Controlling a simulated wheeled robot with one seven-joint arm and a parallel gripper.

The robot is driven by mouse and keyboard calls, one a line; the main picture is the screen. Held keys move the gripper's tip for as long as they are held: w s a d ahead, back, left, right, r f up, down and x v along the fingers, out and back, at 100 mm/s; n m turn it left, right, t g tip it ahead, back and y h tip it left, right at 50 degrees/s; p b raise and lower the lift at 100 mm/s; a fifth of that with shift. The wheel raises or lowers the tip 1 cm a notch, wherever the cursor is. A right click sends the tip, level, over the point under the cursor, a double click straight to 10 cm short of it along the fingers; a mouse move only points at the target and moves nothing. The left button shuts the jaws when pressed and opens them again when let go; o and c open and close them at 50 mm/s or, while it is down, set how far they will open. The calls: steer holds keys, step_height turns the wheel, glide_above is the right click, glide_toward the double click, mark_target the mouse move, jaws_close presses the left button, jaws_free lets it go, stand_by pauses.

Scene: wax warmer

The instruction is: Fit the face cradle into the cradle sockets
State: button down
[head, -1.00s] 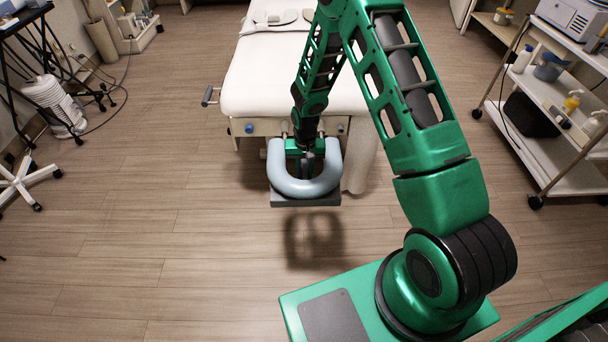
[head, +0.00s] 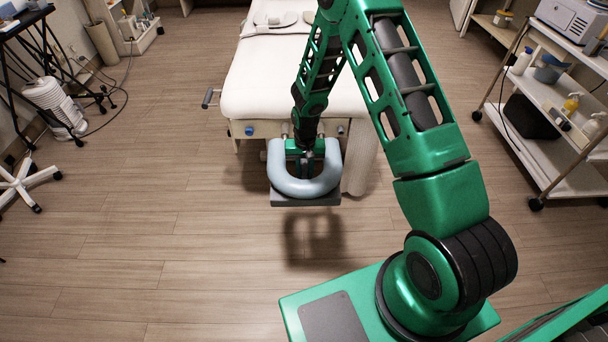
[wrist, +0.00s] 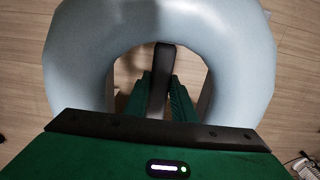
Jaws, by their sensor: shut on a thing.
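The face cradle (head: 304,187) is a pale blue U-shaped cushion on a dark grey base plate. It hangs level above the floor at the near end of the white treatment table (head: 285,75), its open side toward the table. My gripper (head: 306,165) is inside the U, shut on the cradle. In the wrist view my gripper (wrist: 160,95) grips a dark bar, and the cushion (wrist: 160,25) curves around it. The cradle sockets (head: 285,129) are on the table's end face; the arm and cradle hide much of them, and I cannot tell whether the rods have entered.
A blue knob (head: 249,129) and a side lever (head: 209,97) are at the table end's left. A white trolley (head: 560,110) with bottles stands right. A white stool base (head: 22,185) and a dark stand (head: 30,60) are left. The floor around the cradle is clear.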

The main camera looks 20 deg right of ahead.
steer(key=shift+w+d, duration=0.2)
steer(key=shift+w, duration=0.4)
stand_by(0.5)
steer(key=shift+c, duration=0.9)
jaws_free()
steer(key=shift+r, duration=0.15)
steer(key=shift+r, duration=1.75)
steer(key=shift+o, duration=0.9)
step_height(320, 180, up, 10)
steer(key=shift+r, duration=0.25)
